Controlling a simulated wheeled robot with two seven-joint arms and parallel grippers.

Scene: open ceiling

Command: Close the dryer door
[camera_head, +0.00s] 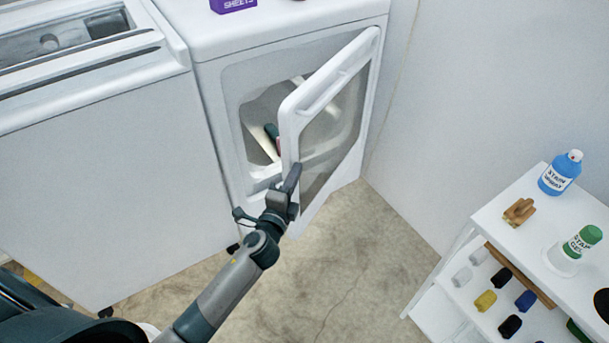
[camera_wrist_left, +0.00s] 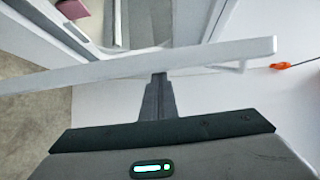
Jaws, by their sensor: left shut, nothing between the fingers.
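The white dryer (camera_head: 222,75) stands in the middle of the head view. Its dryer door (camera_head: 327,125), white-framed with a dark window, is hinged at the right and stands partly open. My left gripper (camera_head: 294,172) is shut and empty at the lower part of the door's free edge; I cannot tell if it touches. In the left wrist view the shut fingers (camera_wrist_left: 159,82) point at a long white edge, likely the door's (camera_wrist_left: 200,57). Inside the drum a dark green and a red item show in part. My right gripper is not in view.
A white washer (camera_head: 110,150) stands at the left of the dryer. A white shelf cart (camera_head: 500,225) at the right holds a blue bottle (camera_head: 560,174), a green-capped bottle (camera_head: 580,243) and a wooden brush (camera_head: 519,211). Concrete floor (camera_head: 340,270) is clear between them.

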